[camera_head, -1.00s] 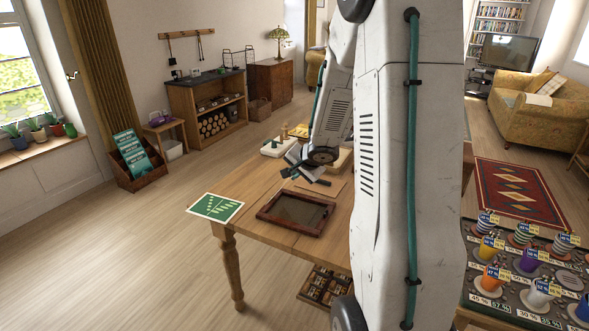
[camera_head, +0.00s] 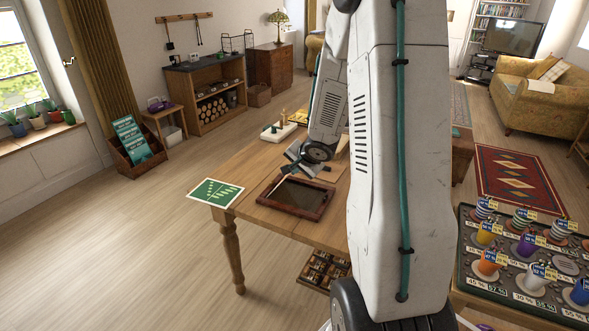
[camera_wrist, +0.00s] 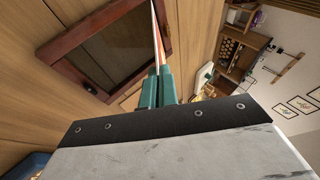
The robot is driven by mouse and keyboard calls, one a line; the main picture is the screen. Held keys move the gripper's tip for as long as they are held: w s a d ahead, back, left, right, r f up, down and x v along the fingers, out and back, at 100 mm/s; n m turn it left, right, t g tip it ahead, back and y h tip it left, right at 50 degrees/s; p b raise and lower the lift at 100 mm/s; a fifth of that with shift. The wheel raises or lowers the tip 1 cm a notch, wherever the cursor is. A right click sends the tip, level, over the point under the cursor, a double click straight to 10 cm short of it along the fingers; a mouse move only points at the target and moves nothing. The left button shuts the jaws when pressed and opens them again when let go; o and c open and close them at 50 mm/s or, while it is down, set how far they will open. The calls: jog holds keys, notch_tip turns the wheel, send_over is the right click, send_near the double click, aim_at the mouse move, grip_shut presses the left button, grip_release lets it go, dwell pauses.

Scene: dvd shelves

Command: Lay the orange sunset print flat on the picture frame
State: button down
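The picture frame (camera_head: 290,210) lies flat on the wooden table, with a dark red-brown rim and a dark inside. In the wrist view its rim (camera_wrist: 75,74) shows at the upper left. My gripper (camera_head: 293,170) is over the frame's far side. In the wrist view my gripper's teal fingertips (camera_wrist: 157,85) are close together on a thin, whitish-orange sheet seen almost edge-on. This looks like the sunset print (camera_wrist: 158,45); its face is hidden. It stands out from the fingers above or against the frame; I cannot tell if it touches.
A green sheet with pale bars (camera_head: 215,192) lies at the table's left corner. A white block (camera_head: 279,132) and small items stand at the table's back. Bare wood (camera_head: 240,170) is clear left of the frame. My arm hides much of the table's right side.

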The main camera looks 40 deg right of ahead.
jog(key=shift+f, duration=0.25)
jog(key=c, duration=1.6)
grip_release()
jog(key=shift+r, duration=0.1)
jog(key=v, duration=0.7)
jog(key=shift+s+r, duration=0.25)
